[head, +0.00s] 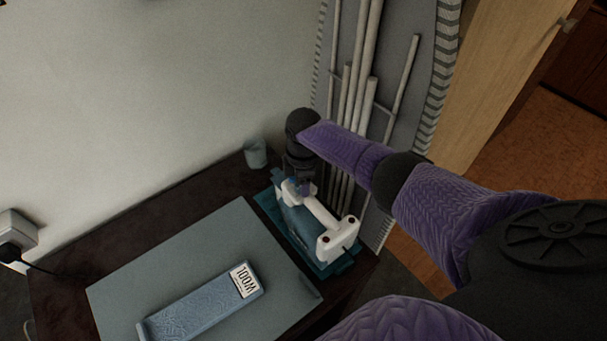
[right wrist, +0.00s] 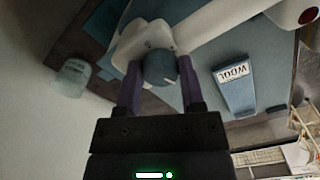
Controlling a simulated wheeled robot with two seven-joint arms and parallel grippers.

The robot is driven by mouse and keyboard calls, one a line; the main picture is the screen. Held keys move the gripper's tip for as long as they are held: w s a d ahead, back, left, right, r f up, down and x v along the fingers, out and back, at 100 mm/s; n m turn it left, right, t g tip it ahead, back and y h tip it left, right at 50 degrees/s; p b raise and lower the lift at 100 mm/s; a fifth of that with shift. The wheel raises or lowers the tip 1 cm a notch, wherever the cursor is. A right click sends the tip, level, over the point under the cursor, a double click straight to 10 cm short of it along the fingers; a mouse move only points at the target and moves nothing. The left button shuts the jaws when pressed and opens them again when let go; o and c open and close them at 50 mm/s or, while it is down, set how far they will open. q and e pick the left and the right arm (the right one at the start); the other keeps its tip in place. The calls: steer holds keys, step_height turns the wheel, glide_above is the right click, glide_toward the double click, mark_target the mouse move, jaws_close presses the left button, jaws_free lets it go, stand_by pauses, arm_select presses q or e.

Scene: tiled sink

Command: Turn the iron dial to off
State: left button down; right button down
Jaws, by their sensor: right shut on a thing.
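The iron (head: 322,214) has a white handle and a blue body. It sits on a teal base (head: 267,205) at the right end of the dark table. Its round blue-grey dial (right wrist: 160,68) shows in the right wrist view, with a small pale mark on its face. My right gripper (head: 299,185) reaches over the far end of the iron. In the right wrist view its two purple fingers are on either side of the dial, shut on it. The dial is mostly hidden in the head view. My left gripper is not in view.
A small pale cup (head: 256,154) stands by the wall, close to my right gripper. An ironing board (head: 395,25) leans behind. A plugged wall socket (head: 15,235) is at left.

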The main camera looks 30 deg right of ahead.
steer(key=shift+c, duration=2.4)
jaws_free()
steer(key=shift+o, duration=1.1)
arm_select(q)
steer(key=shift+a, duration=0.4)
arm_select(e)
steer(key=shift+o, duration=0.3)
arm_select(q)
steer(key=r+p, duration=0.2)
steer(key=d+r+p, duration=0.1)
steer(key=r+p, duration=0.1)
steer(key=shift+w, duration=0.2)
arm_select(e)
step_height(320, 180, up, 10)
